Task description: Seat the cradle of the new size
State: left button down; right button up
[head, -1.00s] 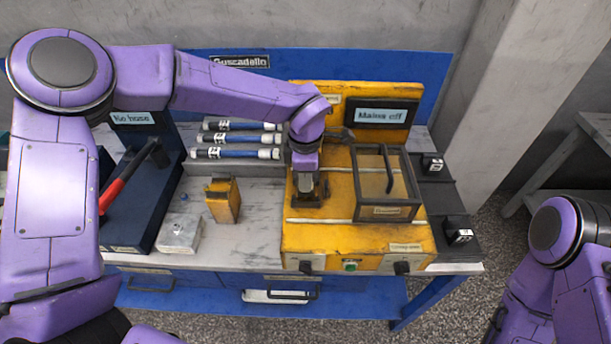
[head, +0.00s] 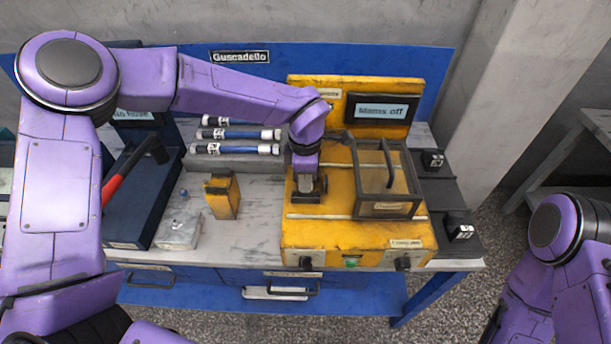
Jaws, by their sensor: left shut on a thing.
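My left gripper (head: 307,186) reaches down over the left part of the yellow machine (head: 330,234). It is shut on a small dark cradle (head: 318,197), which is low at the machine's bed, left of the clear-topped guard box. The fingers and wrist cover much of the cradle, and I cannot tell whether it touches the bed. My right gripper is out of view; only part of that arm shows.
The guard box (head: 388,209) with a handle stands close right of the gripper. A screen (head: 382,109) reads "Mains off". The bench between has some free room.

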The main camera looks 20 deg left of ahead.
pick_arm(q)
jog(key=shift+f, duration=0.3)
jog(key=c, duration=0.9)
grip_release()
notch_tip(320, 180, up, 11)
jog(key=shift+f+b, duration=0.2)
jog(key=shift+b, duration=0.7)
